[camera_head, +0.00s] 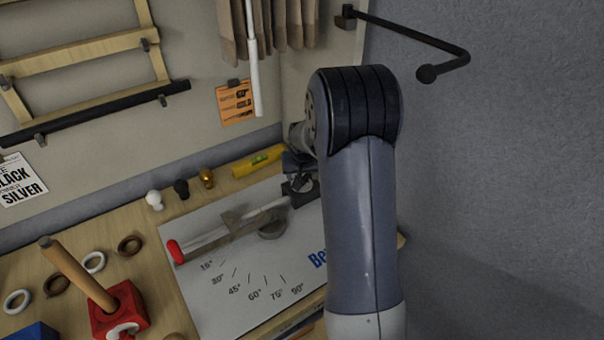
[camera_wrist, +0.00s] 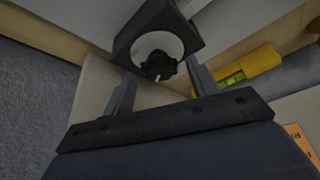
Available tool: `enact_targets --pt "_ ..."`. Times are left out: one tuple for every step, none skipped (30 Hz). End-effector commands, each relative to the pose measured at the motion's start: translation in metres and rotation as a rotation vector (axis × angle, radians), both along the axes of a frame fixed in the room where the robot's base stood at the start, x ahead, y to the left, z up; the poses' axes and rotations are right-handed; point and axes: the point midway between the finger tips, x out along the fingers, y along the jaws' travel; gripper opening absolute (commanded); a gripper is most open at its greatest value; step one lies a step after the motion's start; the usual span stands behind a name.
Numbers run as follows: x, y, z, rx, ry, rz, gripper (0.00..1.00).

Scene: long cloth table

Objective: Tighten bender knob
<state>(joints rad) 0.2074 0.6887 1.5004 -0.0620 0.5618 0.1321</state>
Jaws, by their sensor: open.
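The bender board (camera_head: 210,300) is a pale grey plate with angle marks and blue lettering, partly hidden by my arm. On it lies a lever with a red end (camera_head: 175,251), beside a round metal part (camera_head: 272,230). A dark block (camera_head: 300,190) stands at the board's back right. In the wrist view, the dark block (camera_wrist: 185,22) has a white disc on its face and a small black knob (camera_wrist: 159,67) with a white mark. My gripper (camera_wrist: 162,74) is open, one finger on each side of the knob. I cannot tell whether the fingers touch it.
A yellow level (camera_head: 258,160) lies behind the board; it also shows near the right finger in the wrist view (camera_wrist: 250,70). Small white, black and gold knobs stand to its left. A red block with a wooden peg (camera_head: 118,310) and several rings lie at left. Walls rise behind and right.

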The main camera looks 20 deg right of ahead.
Motion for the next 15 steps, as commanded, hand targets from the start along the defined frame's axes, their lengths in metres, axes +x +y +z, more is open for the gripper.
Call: enact_targets --pt "0.0000 0.0000 0.0002 0.000 0.000 0.000 0.54" --pt "0.0000 0.0000 0.0002 0.000 0.000 0.000 0.52" --pt "0.0000 0.0000 0.0002 0.000 0.000 0.000 0.48" --pt "0.0000 0.0000 0.0003 0.000 0.000 0.000 0.46" --pt "0.0000 0.0000 0.0003 0.000 0.000 0.000 0.43" --pt "0.0000 0.0000 0.0003 0.000 0.000 0.000 0.40" --pt "0.0000 0.0000 0.0003 0.000 0.000 0.000 0.38" --pt "-0.0001 0.0000 0.0004 0.000 0.000 0.000 0.35" --pt "-0.0001 0.0000 0.0004 0.000 0.000 0.000 0.32" --pt "0.0000 0.0001 0.0004 0.000 0.000 0.000 0.29" --pt "-0.0001 0.0000 0.0004 0.000 0.000 0.000 0.27" --pt "-0.0001 0.0000 0.0004 0.000 0.000 0.000 0.24" --pt "-0.0001 0.0000 0.0004 0.000 0.000 0.000 0.21" --pt "-0.0001 0.0001 0.0005 0.000 0.000 0.000 0.19" --pt "-0.0001 0.0001 0.0005 0.000 0.000 0.000 0.16"
